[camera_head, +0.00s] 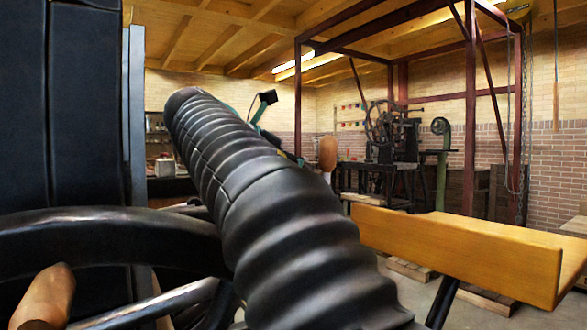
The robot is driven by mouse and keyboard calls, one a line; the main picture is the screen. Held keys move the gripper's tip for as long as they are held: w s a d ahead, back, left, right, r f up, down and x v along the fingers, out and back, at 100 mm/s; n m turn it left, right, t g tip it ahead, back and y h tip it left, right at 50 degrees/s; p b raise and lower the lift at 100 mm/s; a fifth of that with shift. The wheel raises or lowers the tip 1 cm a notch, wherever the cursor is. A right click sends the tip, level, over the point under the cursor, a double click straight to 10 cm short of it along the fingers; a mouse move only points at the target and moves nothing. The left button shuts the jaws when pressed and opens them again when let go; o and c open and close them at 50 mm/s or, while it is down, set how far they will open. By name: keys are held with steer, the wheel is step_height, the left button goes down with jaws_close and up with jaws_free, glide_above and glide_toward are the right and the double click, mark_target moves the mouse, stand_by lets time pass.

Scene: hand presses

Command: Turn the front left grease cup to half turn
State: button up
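I cannot make out the front left grease cup in the head view. My gripper does not show. A thick black ribbed cylinder (265,185) runs from the upper left to the bottom centre, close to the camera, and covers much of the middle. I cannot tell what it belongs to. A dark curved rim (95,235), like part of a handwheel, passes behind it at the lower left. A wooden handle (47,296) stands near the rim at the bottom left.
A tall dark column (65,110) fills the left edge. A yellow-orange beam or board (450,245) juts across the right. Pallets (490,300) lie on the floor beneath. A dark machine (385,150) and a red steel frame (470,110) stand farther back.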

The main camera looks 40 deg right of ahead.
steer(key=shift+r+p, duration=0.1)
steer(key=shift+p, duration=0.2)
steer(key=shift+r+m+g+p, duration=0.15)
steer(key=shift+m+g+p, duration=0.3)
steer(key=shift+p, duration=0.5)
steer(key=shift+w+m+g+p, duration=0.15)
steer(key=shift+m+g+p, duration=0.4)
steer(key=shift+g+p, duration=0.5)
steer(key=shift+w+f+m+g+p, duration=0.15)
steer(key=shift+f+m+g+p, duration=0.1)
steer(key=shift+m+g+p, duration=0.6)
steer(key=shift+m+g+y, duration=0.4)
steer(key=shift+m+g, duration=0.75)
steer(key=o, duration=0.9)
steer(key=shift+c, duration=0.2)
